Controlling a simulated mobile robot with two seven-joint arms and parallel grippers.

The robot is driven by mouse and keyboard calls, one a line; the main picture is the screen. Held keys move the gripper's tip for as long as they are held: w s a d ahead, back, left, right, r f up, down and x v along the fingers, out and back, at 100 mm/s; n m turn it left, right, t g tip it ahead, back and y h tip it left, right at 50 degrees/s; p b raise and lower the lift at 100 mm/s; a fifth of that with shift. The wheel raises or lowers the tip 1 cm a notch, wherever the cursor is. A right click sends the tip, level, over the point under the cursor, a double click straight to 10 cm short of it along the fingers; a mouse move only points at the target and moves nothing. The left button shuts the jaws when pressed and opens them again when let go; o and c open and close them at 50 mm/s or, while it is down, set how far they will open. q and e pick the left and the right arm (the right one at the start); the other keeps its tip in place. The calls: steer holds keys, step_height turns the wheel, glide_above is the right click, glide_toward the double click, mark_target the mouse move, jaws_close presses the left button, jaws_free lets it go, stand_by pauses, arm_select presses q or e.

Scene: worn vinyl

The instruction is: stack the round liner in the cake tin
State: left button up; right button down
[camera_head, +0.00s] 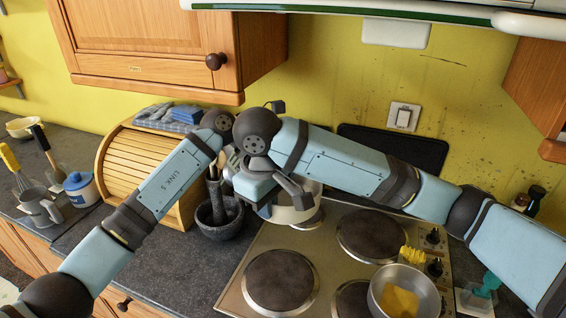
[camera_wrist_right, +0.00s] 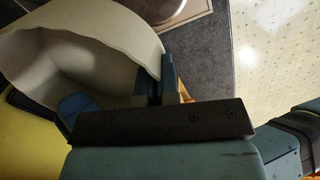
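A pale, round, thin-walled vessel with a wavy rim, which looks like the round liner (camera_wrist_right: 115,35), fills the upper left of the right wrist view. In the head view a pale round wall (camera_head: 296,212) shows below my right gripper (camera_head: 281,196), at the back left of the hob. My right gripper's fingers (camera_wrist_right: 164,82) are together at the liner's wall and appear shut on it. My left arm ends beside the right wrist; its gripper is mostly hidden, so its opening does not show.
The hob (camera_head: 330,255) has several dark plates. A metal bowl (camera_head: 432,300) with yellow contents stands at its front right. A dark mortar (camera_head: 222,226) and a wooden bread bin (camera_head: 120,163) stand left of it. A mug (camera_head: 42,213) and canister (camera_head: 84,192) are further left.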

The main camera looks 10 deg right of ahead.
arm_select(q)
steer(key=shift+f, duration=0.1)
jaws_close()
arm_select(e)
steer(key=c, duration=1.3)
jaws_free()
steer(key=shift+r, duration=0.1)
